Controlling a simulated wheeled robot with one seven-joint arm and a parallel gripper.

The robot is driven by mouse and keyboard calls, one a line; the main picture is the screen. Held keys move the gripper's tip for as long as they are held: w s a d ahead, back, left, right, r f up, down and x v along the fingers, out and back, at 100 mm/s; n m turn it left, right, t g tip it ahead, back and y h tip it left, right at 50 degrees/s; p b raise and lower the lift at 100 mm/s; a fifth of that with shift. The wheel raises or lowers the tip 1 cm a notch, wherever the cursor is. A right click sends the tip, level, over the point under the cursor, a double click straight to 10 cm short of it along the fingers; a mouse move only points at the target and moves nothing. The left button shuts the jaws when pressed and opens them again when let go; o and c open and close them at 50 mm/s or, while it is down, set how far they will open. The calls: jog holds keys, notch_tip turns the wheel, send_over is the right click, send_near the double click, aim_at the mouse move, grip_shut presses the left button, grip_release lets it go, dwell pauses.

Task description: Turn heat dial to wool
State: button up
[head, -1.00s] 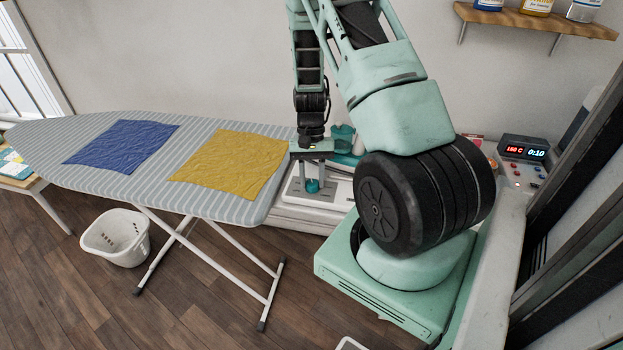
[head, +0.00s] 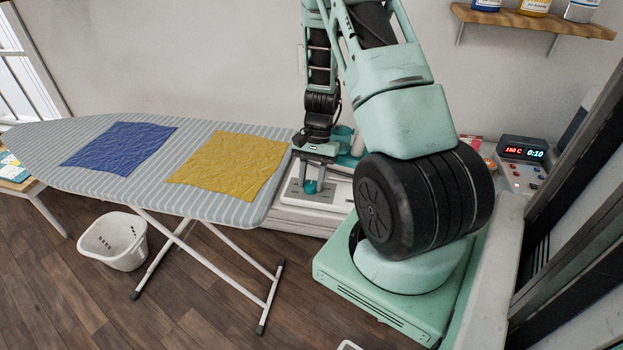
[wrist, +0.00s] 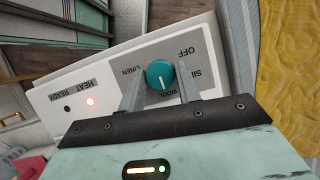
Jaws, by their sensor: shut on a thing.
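The teal heat dial (wrist: 160,75) sits on a pale control panel (wrist: 207,68) in the wrist view. The panel carries the words OFF, SILK, WOOL and LINEN. The dial's white mark points down in the picture, toward the WOOL label (wrist: 166,93), which is partly hidden between my fingers. My gripper (wrist: 160,82) is shut on the dial, one finger on each side. In the head view the dial (head: 310,187) shows between my fingers, low on the white unit (head: 338,191) beside the ironing board.
A red lamp (wrist: 91,100) glows on the panel beside a dark one. The ironing board (head: 60,180) with a blue cloth (head: 118,148) and a yellow cloth (head: 228,167) stands close to the left of my gripper. A white basket (head: 113,240) is on the floor.

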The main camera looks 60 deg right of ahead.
jog(key=o, duration=1)
jog(key=shift+c, duration=0.2)
jog(key=shift+r, duration=0.1)
jog(key=b+v, duration=0.2)
jog(key=v, duration=1.5)
jog(key=shift+r, duration=0.2)
